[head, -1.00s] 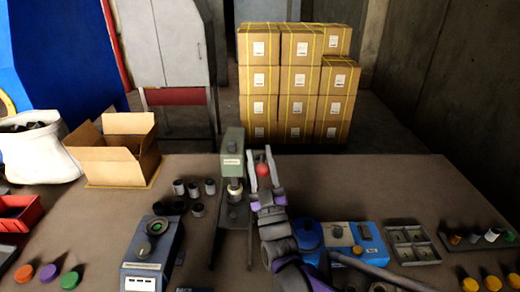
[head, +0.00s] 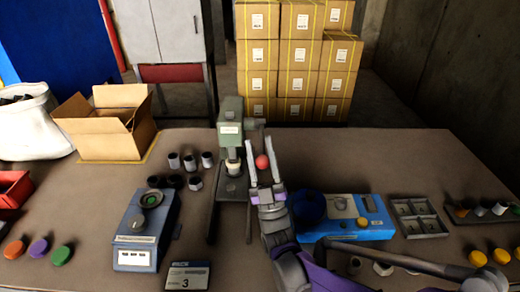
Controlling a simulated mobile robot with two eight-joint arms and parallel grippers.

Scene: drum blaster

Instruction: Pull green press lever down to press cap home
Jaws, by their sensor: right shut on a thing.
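The green press (head: 230,132) stands upright on the table at centre, with a pale cap or part (head: 233,166) under its ram. Whether the cap is seated I cannot tell. The lever's red knob (head: 262,162) is at the press's right side. My right gripper (head: 261,165) reaches up from below, with its two grey fingers on either side of the knob, shut on it. The lever arm is mostly hidden behind the fingers. My left gripper is not in view.
A blue-grey device (head: 147,232) is left of the press, with dark and grey cups (head: 190,163) behind it. An open cardboard box (head: 105,125) stands back left.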

